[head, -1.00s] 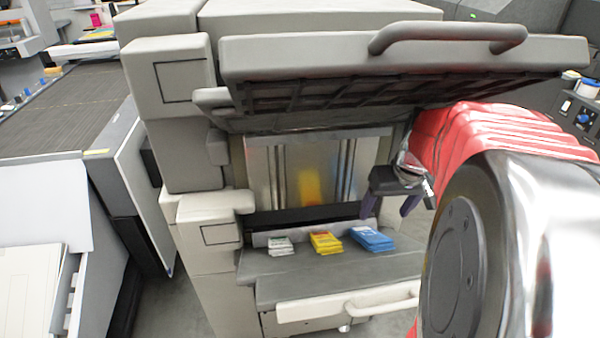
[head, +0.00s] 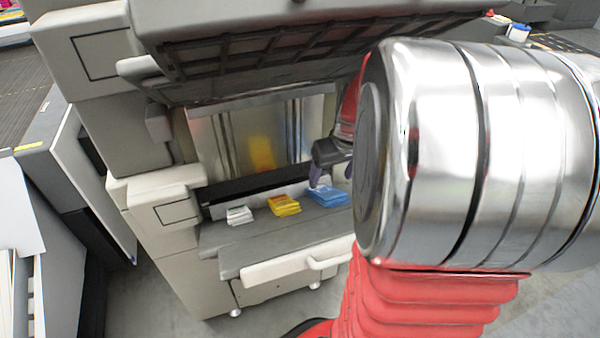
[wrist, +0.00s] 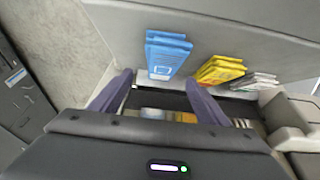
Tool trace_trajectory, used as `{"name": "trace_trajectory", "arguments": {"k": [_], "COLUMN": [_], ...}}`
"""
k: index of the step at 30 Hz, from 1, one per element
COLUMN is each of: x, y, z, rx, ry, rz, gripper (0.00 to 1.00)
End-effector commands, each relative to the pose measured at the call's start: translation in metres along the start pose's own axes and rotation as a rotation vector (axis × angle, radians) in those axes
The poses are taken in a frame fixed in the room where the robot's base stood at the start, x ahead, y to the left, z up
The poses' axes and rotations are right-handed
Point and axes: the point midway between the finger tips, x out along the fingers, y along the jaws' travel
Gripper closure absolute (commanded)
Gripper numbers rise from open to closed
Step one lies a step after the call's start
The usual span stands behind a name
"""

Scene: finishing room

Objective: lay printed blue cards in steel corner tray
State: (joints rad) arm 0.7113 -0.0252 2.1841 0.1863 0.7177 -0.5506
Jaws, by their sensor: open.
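A stack of printed blue cards (head: 328,196) lies on the grey shelf of the machine, at the right end of a row of card stacks. In the wrist view the blue cards (wrist: 168,55) show ahead of my gripper, between the lines of its two fingers but beyond the tips. My gripper (head: 333,176) is open and empty, close above the blue stack in the head view; my arm hides part of it. Its fingers (wrist: 160,84) are spread wide in the wrist view. I cannot make out a steel corner tray in either view.
A yellow card stack (head: 284,205) and a white card stack (head: 239,215) lie left of the blue one. The raised grey lid (head: 300,45) hangs over the shelf. A white drawer front with a handle (head: 300,268) is below. The shelf front (head: 240,250) is bare.

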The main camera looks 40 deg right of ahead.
Motion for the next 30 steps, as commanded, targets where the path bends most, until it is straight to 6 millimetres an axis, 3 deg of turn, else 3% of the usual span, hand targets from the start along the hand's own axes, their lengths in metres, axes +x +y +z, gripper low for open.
{"name": "trace_trajectory", "arguments": {"k": [4, 17, 30], "x": [0.013, 0.017, 0.064], "y": [0.000, -0.001, -0.004], "z": [0.000, 0.001, 0.003], "rx": [0.001, 0.001, 0.000], "ry": [0.000, 0.000, -0.001], "rz": [0.000, -0.001, 0.000], "gripper": [0.31, 0.31, 0.31]}}
